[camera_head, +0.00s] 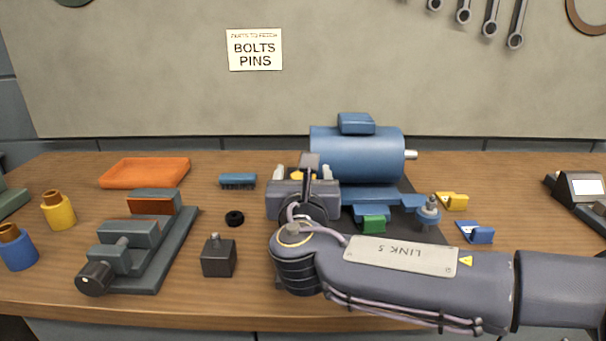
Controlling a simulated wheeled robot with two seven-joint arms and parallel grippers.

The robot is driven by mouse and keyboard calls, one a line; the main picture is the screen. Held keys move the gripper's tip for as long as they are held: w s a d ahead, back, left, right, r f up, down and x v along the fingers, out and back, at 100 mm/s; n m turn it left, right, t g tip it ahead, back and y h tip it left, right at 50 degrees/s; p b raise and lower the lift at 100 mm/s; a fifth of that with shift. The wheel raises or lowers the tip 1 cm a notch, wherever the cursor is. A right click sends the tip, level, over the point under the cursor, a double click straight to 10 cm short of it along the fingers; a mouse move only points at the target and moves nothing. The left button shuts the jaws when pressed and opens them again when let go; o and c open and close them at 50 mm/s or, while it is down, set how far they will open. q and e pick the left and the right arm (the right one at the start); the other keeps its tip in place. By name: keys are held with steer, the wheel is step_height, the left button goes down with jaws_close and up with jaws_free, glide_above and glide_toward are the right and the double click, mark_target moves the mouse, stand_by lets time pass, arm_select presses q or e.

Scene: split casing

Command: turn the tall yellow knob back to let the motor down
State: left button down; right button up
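A blue motor (358,155) with a silver shaft rests at the back centre, on blue supports over a dark base plate. My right arm comes in from the right, and its gripper (302,173) points away from the camera, left of the motor. Its two pale fingers stand wide apart. A bit of yellow, likely the tall yellow knob (297,175), shows between them. The gripper body hides most of it, and I cannot tell whether a finger touches it. My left gripper is not in view.
A blue-grey round knob (429,211), a green block (374,224), and yellow (453,201) and blue (477,233) pieces lie right of my gripper. A vise (145,245), a dark block (219,257), an orange tray (146,172) and a brush (238,181) stand left.

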steer(key=shift+w, duration=0.6)
steer(key=shift+c, duration=0.2)
steer(key=c, duration=1)
steer(key=shift+o, duration=0.2)
